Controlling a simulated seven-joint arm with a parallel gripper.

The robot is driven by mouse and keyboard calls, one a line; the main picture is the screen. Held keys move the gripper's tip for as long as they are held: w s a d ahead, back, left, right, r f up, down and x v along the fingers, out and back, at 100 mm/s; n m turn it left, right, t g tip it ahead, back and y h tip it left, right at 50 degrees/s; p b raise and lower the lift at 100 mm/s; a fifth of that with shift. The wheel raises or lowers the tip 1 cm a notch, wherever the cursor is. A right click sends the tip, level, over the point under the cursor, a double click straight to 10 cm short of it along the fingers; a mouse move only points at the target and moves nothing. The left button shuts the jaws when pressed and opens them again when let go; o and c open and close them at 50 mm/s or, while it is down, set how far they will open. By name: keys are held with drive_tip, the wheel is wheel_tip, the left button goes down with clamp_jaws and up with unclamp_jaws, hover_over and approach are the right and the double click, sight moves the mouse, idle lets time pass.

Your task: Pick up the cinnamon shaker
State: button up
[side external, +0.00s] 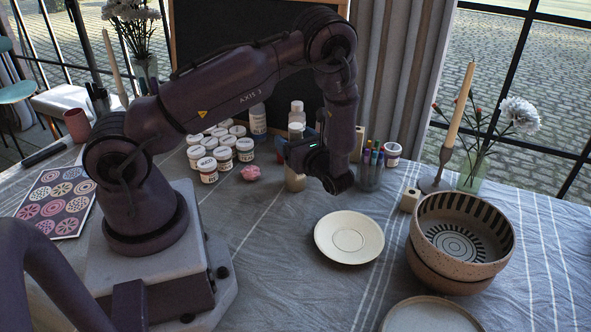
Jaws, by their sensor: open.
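I cannot pick out a cinnamon shaker by its label. A small tan upright object (296,182) stands directly below my gripper (290,160), partly covered by it. Bottles with pale caps stand behind the gripper, one at the back (297,112) and one to its left (258,122). My gripper hangs low over the table among these things. It is open; its fingers are dark and hard to make out, and I see nothing held in it. Whether it touches the tan object I cannot tell.
White-lidded jars (222,154) cluster left of the gripper, with a pink lump (250,173). A cup of markers (370,170) stands close on the right. A cream plate (349,237), stacked bowls (461,235) and a candle holder (437,172) are further right. The front middle cloth is clear.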

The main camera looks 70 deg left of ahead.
clamp_jaws()
drive_tip(key=shift+r, duration=0.1)
